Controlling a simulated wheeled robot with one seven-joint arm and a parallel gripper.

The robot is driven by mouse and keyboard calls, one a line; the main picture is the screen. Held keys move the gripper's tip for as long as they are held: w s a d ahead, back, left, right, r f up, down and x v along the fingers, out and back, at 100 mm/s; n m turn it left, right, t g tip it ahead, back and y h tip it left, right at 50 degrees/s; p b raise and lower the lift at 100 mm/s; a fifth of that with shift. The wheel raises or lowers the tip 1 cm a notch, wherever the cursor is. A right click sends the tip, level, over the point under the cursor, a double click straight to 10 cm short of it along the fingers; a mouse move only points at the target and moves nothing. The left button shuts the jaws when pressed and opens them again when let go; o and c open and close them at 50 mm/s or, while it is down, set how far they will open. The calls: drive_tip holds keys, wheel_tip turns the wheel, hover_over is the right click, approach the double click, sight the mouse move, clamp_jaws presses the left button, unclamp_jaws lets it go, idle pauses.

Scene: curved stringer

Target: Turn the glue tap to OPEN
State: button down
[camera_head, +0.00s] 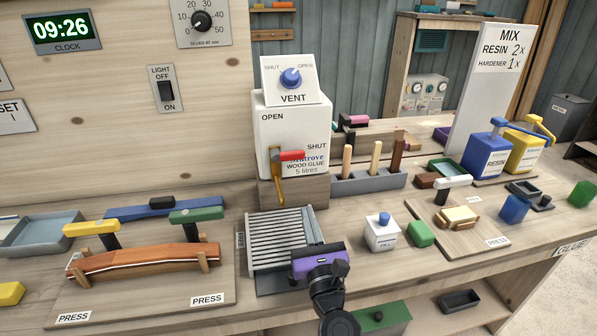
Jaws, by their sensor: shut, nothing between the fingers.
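The glue tap has a red handle (291,155) that lies level and points right, towards the printed word SHUT. The word OPEN is printed higher up on the white wood glue container (292,118). A brass spout (278,185) hangs below the handle. My gripper (319,258), with a purple body, is low in front of the container and to the right of the spout, apart from the tap. It is shut and empty. Its fingertips are hard to make out.
A vent dial box (290,80) sits on the container. A grey slatted rack (278,240) is below the tap. A holder (368,180) with wooden handles stands to the right. A white pot (381,232) and a clamped curved wooden piece (145,258) flank the rack.

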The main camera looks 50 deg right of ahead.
sight(288, 154)
idle(0.4)
drive_tip(key=shift+w+d+r, duration=0.25)
drive_tip(key=shift+w+d, duration=0.05)
drive_tip(key=shift+w, duration=0.15)
drive_tip(key=p+x, duration=0.2)
drive_tip(key=x, duration=0.7)
drive_tip(key=shift+w+d+r, duration=0.1)
drive_tip(key=shift+w, duration=0.05)
drive_tip(key=r+p, duration=0.3)
drive_tip(key=shift+s+r+p, duration=0.2)
drive_tip(key=shift+r+p, duration=0.1)
drive_tip(key=shift+r, duration=0.05)
